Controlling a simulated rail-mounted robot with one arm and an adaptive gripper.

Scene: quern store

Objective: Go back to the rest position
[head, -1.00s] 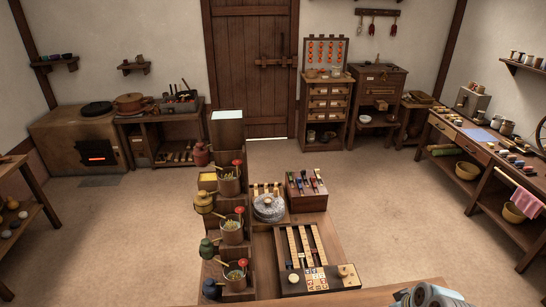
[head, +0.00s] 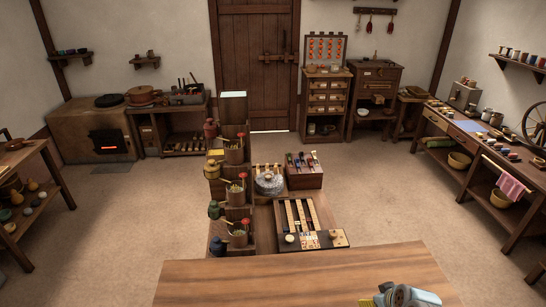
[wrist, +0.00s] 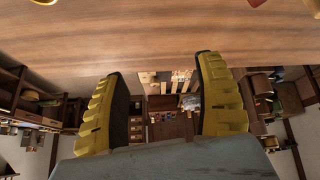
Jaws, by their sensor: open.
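My gripper (wrist: 158,72) shows in the wrist view as two yellow ridged fingers with dark inner pads, spread wide apart. Nothing is held between them. In the head view my grey wrist and a bit of yellow finger (head: 366,302) show at the bottom right, over the near wooden table top (head: 270,278). In the wrist view the wooden surface (wrist: 150,40) fills the upper part, close to the fingertips. Most of my arm is out of view.
Beyond the near table stands a low bench with stepped shelves of pots (head: 235,190), a stone quern (head: 268,183), and a game board (head: 310,238). A long workbench (head: 490,150) stands at right, a stove (head: 95,132) at back left. Open floor lies on both sides.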

